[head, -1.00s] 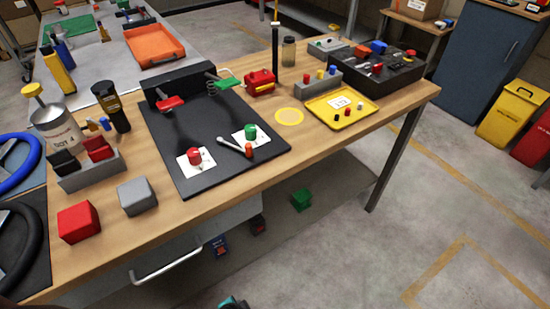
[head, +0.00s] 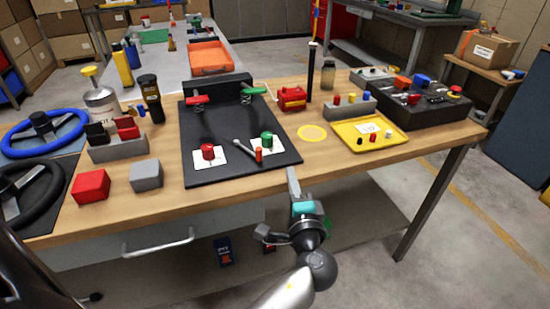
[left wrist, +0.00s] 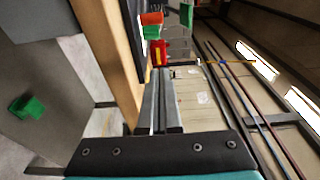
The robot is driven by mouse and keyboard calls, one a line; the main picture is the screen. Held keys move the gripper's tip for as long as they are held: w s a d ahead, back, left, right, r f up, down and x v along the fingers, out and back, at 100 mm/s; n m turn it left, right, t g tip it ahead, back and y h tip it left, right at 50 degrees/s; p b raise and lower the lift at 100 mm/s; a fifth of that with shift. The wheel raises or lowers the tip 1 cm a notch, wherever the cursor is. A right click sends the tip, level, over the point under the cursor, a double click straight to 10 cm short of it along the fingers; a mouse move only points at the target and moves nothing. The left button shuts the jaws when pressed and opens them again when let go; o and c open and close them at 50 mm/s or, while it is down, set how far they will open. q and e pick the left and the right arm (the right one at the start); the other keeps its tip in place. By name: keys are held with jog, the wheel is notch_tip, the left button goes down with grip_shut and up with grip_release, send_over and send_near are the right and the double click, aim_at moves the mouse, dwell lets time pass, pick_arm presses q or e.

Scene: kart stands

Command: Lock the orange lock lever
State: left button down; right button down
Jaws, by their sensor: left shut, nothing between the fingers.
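The orange lock lever is a grey rod with an orange end (head: 258,155), lying on the black board (head: 230,173) between a red knob (head: 207,152) and a green knob (head: 266,139). My left gripper (head: 292,172) is shut and empty at the table's front edge, just right of and nearer than the lever, apart from it. In the left wrist view the shut fingers (left wrist: 158,75) point along the table, with an orange piece (left wrist: 152,18), likely the lever's end, ahead. My right gripper does not show.
A red box (head: 292,98), a black post (head: 311,70) and a yellow tray (head: 370,134) stand right of the board. A red cube (head: 91,186) and grey cube (head: 146,175) lie to its left. The table front between board and tray is clear.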

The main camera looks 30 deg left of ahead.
aim_at(269, 166)
pick_arm(q)
jog(key=b+x, duration=0.1)
jog(key=x, duration=0.9)
jog(key=shift+a, duration=0.1)
jog(key=s, duration=0.1)
jog(key=s+a, duration=0.1)
jog(key=shift+s+a+r+p, duration=0.1)
jog(key=shift+s+a+p, duration=0.15)
jog(key=shift+s+p, duration=0.05)
jog(key=shift+s+a, duration=0.25)
jog(key=shift+s, duration=0.2)
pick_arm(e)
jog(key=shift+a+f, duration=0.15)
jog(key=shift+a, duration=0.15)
pick_arm(q)
jog(key=shift+s, duration=0.1)
